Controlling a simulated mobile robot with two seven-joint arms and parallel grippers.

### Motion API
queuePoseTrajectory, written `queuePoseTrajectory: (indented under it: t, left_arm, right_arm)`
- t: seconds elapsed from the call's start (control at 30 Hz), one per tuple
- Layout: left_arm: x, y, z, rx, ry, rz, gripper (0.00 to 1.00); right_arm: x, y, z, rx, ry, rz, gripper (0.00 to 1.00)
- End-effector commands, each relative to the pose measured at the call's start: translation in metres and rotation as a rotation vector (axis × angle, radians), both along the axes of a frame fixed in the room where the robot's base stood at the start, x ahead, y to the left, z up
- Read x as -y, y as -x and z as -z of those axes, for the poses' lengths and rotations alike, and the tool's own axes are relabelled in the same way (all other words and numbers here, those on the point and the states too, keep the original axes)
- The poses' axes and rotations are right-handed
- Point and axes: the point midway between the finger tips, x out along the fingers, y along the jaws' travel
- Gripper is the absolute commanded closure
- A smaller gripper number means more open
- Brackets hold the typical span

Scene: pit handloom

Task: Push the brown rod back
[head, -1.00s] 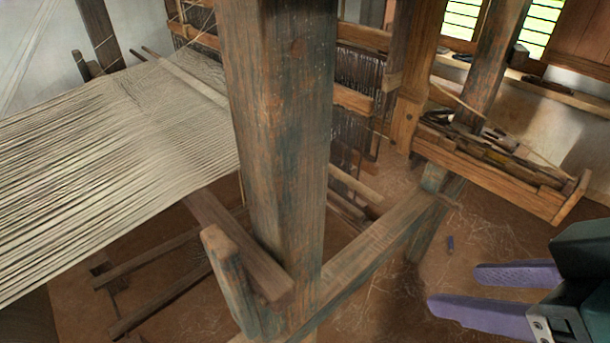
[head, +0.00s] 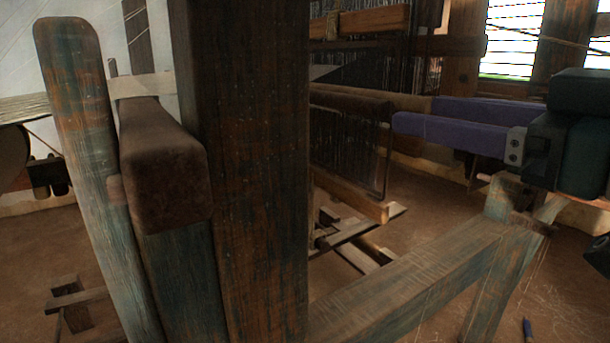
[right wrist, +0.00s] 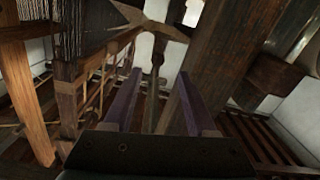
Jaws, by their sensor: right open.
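A dark brown, rounded rod (head: 348,101) runs level behind the big post in the head view. Its right end shows just left of my right gripper's purple fingertips. My right gripper (head: 414,107) reaches in from the right, open, its fingers pointing left. I cannot tell whether a finger touches the rod. In the right wrist view the gripper (right wrist: 158,76) is open around the line of a thin dark bar (right wrist: 156,72) seen between the fingers. I cannot tell if that bar is the same rod, or how far away it is. My left gripper is not in view.
A thick upright post (head: 240,180) blocks the middle of the head view. A worn blue-brown rail (head: 410,275) slopes below my right gripper to a short leg. Hanging dark threads (head: 345,150) are behind. A thick brown beam end (head: 165,180) stands left of the post.

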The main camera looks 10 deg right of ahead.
Motion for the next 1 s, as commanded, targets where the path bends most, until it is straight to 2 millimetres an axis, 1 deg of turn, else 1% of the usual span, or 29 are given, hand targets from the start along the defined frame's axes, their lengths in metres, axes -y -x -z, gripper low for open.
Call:
queuePoseTrajectory:
  t: [0.03, 0.1, 0.27, 0.37, 0.6, 0.7, 0.83, 1.0]
  left_arm:
    - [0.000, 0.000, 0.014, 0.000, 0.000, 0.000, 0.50]
    - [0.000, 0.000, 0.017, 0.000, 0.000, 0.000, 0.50]
    - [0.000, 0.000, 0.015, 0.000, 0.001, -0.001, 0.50]
    - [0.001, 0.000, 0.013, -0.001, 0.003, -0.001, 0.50]
    - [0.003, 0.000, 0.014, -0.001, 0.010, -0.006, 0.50]
    - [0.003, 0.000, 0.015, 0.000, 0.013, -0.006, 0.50]
    - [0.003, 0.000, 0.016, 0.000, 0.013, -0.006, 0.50]
    - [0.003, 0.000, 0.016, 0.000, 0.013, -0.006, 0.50]
  right_arm:
    - [0.001, -0.001, 0.010, 0.018, -0.002, 0.002, 0.43]
    - [0.002, -0.003, 0.009, 0.032, -0.006, 0.002, 0.43]
    - [0.000, -0.015, 0.004, 0.042, -0.011, 0.005, 0.43]
    - [-0.007, -0.029, 0.003, 0.042, -0.013, 0.003, 0.43]
    - [-0.021, -0.070, 0.004, 0.039, -0.013, 0.003, 0.43]
    - [-0.026, -0.083, 0.005, 0.038, -0.012, 0.004, 0.43]
    - [-0.030, -0.093, 0.006, 0.037, -0.008, 0.004, 0.43]
    - [-0.031, -0.096, 0.005, 0.037, -0.008, 0.003, 0.43]
